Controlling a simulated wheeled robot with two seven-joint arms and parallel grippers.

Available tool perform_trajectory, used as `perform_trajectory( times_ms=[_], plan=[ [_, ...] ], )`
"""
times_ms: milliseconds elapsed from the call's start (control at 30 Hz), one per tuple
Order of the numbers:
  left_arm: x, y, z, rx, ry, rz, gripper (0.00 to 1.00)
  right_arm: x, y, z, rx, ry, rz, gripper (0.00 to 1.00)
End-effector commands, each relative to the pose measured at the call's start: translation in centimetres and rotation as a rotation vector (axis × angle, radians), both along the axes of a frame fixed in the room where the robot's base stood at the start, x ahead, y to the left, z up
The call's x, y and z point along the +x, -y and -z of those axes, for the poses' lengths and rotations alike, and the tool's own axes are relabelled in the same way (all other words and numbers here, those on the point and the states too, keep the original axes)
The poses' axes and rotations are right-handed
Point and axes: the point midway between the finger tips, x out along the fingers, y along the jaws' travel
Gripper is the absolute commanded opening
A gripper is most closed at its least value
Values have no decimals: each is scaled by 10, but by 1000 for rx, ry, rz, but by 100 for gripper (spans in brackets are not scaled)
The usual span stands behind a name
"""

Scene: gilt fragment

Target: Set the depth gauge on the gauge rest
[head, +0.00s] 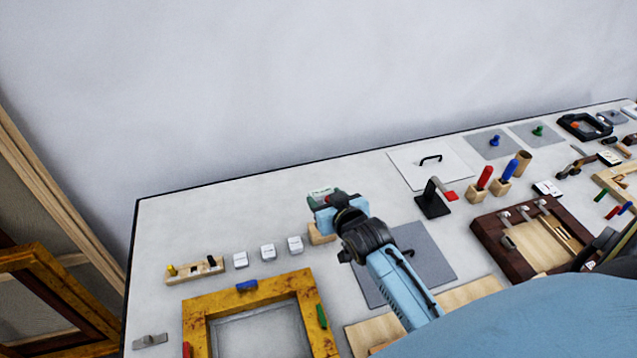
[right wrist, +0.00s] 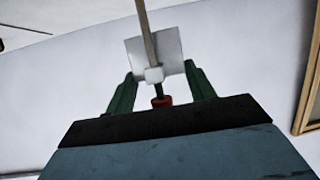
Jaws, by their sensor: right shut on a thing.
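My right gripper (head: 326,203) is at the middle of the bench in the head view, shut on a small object. In the right wrist view its green fingers (right wrist: 162,82) stand on either side of this object, which I take as the depth gauge (right wrist: 154,74). It has a pale flat plate, a small white block, a thin rod and a red end. A pale wooden block (head: 319,236), possibly the gauge rest, shows just below the gripper in the head view, partly hidden by it. I cannot tell whether the gauge touches it. My left gripper is not in view.
A yellow frame (head: 205,306) lies at front left, near white blocks (head: 268,251) and a peg rack (head: 195,270). A grey panel (head: 433,247) lies partly under my right arm. A black stand with a red part (head: 433,202) rises further right. The bench's back left is clear.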

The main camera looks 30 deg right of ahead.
Motion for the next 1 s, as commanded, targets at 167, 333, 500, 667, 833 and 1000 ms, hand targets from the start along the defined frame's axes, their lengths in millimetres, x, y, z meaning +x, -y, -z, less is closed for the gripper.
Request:
perform_trajectory(
  times_ms=[167, 333, 500, 667, 833, 1000],
  plan=[
    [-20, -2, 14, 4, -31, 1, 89, 0, 0, 11, 0, 2, 0, 25],
    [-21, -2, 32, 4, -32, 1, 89, 0, 0, 27, -1, 2, 0, 25],
    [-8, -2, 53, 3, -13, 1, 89, 0, 0, 45, -1, 1, 0, 25],
    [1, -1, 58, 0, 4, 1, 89, 0, 0, 61, 0, 0, 0, 25],
    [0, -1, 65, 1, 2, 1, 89, 0, 0, 74, -1, 1, 0, 25],
    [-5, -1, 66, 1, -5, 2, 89, 0, 0, 77, -1, 1, 0, 25]
  ],
)
